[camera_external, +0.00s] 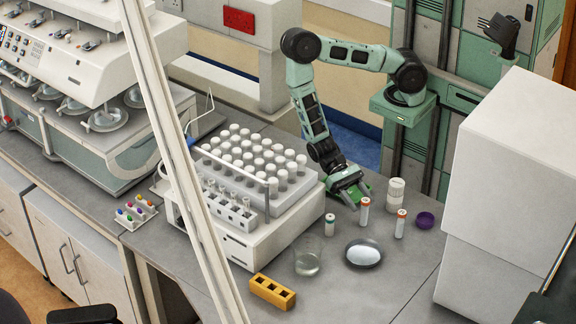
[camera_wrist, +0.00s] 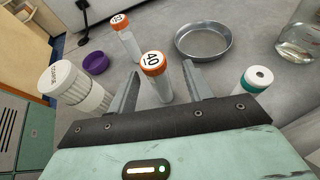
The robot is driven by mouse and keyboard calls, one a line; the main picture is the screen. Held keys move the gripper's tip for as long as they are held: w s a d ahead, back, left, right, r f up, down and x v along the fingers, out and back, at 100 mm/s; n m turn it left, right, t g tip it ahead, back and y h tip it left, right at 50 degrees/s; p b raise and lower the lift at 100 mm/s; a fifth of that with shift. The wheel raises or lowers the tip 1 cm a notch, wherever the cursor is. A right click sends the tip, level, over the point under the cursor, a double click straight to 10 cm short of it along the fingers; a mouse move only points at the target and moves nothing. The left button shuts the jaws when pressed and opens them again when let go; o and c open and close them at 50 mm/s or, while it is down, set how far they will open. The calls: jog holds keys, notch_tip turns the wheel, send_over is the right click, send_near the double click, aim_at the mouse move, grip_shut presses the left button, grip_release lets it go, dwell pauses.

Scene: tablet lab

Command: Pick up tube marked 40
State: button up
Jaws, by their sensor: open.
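The tube marked 40 (camera_wrist: 157,85) stands upright with an orange cap, its number readable in the wrist view. In the external view this tube (camera_external: 364,212) stands just in front of my gripper (camera_external: 359,198). In the wrist view my gripper (camera_wrist: 161,72) is open, with one finger on each side of the tube. I cannot tell whether either finger touches it. A second orange-capped tube (camera_wrist: 130,45) stands farther off; its number is too small to read surely. It also shows in the external view (camera_external: 400,224).
Close by are a white jar (camera_external: 395,196), a purple cap (camera_external: 425,220), a teal-capped vial (camera_external: 330,225), a metal dish (camera_external: 363,254) and a beaker (camera_external: 307,262). A rack of white-capped tubes (camera_external: 253,160) stands left; a white box (camera_external: 500,200) stands right. The front bench is mostly clear.

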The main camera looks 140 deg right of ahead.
aim_at(368, 209)
jog(key=x, duration=0.1)
jog(key=p+x, duration=0.2)
jog(key=shift+s+a, duration=0.2)
jog(key=shift+a, duration=0.1)
jog(key=shift+w+a+f, duration=0.2)
jog(key=shift+a+f, duration=0.15)
jog(key=shift+a, duration=0.1)
jog(key=c, duration=1)
jog(key=shift+c, duration=0.2)
